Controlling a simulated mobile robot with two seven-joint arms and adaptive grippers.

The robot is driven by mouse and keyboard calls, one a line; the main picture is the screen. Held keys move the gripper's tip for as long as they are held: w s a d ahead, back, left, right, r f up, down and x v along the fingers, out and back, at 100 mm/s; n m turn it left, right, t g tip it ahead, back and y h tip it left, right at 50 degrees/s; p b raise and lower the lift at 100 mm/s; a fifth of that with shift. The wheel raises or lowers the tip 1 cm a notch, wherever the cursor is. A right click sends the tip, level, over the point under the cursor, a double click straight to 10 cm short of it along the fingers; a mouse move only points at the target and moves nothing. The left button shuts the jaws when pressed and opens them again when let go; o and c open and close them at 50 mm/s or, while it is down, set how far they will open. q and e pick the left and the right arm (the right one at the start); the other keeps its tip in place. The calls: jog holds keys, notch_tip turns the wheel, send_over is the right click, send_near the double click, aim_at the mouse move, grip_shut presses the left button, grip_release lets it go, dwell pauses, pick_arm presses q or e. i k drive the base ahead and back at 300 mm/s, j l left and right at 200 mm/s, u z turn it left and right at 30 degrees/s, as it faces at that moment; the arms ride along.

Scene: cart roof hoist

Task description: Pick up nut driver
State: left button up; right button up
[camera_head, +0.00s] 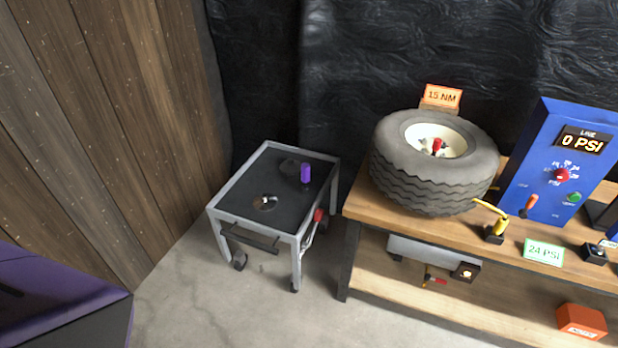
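A purple upright handle (306,172) stands on the black top of the grey cart (232,218), near its right edge. It may be the nut driver, but its shaft and tip cannot be made out. A red-handled tool (318,215) hangs at the cart's right side, and another red handle (437,145) shows in the hub of the tire (425,188). I cannot tell for certain which one is the nut driver. Neither of my grippers is in view.
A small metal part (268,199) lies on the cart top. The wooden workbench (375,213) stands right of the cart, with a blue PSI panel (528,170) on it. A purple object (60,295) fills the lower left. Concrete floor (200,310) is clear before the cart.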

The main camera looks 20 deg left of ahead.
aim_at(305, 166)
jog(key=i+l, duration=0.25)
jog(key=i, duration=0.25)
jog(key=i+l, duration=0.25)
jog(key=i, duration=0.2)
jog(key=j, duration=0.8)
jog(key=i+j, duration=0.1)
jog(key=j, duration=0.25)
jog(key=i+j, duration=0.15)
jog(key=j, duration=0.2)
jog(key=i+j, duration=0.1)
jog(key=j, duration=0.3)
jog(key=i+j, duration=0.15)
jog(key=i, duration=0.15)
